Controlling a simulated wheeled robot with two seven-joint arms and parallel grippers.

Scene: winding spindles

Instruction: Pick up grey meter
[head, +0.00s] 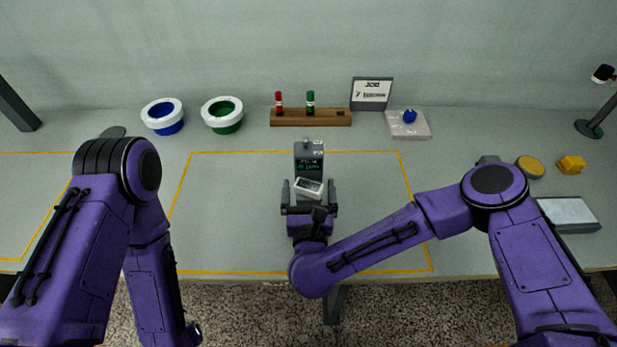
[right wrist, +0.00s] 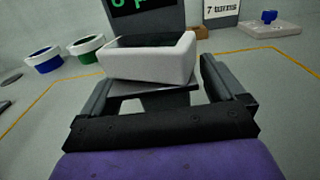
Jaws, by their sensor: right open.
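The pale grey meter (head: 310,187), a small box with a dark screen, sits tilted in front of a dark grey device with green characters (head: 308,163). In the right wrist view the meter (right wrist: 150,60) rests at the top of a dark support (right wrist: 158,94). My right gripper (head: 308,188) is open, with one finger on each side of the meter. In the right wrist view a gap shows between the meter and the right finger; the left finger is close to its edge. My left arm reaches down at the left; its gripper is out of view.
Yellow items (head: 571,164) and a flat panel (head: 568,213) lie right. The outlined area is mostly clear.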

